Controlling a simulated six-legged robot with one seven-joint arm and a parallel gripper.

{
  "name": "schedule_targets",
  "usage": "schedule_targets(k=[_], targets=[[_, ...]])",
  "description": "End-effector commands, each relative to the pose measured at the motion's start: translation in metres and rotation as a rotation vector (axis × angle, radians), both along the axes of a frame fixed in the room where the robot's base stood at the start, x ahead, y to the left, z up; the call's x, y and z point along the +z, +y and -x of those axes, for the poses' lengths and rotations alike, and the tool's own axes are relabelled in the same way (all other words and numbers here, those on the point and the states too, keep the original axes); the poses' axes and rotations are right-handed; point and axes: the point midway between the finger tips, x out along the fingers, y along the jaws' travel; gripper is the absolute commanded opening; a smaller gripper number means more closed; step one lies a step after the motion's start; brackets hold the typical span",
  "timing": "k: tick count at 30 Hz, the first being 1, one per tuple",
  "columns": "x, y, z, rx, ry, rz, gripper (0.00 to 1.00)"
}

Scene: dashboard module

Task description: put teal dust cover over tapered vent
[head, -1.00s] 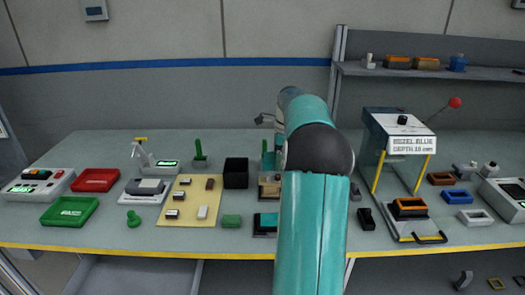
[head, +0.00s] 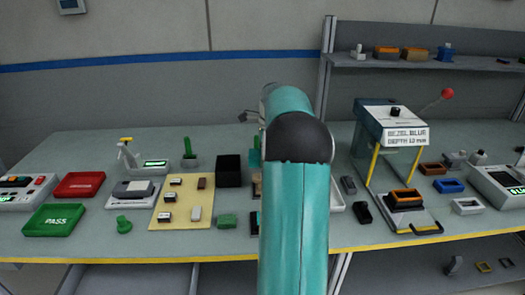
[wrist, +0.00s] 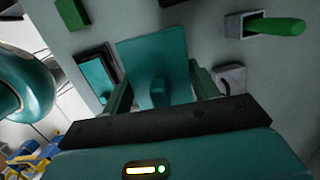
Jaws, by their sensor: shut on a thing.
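In the wrist view a flat teal panel with a small teal knob, which I take as the dust cover (wrist: 153,60), lies between the two green fingers of my gripper (wrist: 159,92). The jaws are shut on it. In the head view my own arm hides the gripper and most of what it holds. I cannot make out the tapered vent for sure. A dark-framed block with a teal face (wrist: 98,75) lies left of the cover in the wrist view.
Left of my arm are a black open box (head: 229,170), a cream board (head: 181,203) with small blocks and a green PASS tray (head: 53,220). A press-like stand (head: 391,130) with yellow posts is at right. A green handle in a grey socket (wrist: 275,25) is upper right in the wrist view.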

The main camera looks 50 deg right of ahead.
Motion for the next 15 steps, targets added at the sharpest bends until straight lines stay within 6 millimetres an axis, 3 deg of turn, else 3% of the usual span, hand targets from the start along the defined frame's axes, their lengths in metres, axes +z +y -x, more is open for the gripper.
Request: schedule_targets(k=[15], targets=[[-0.042,0.000,-0.003,0.000,0.002,-0.001,0.38]])
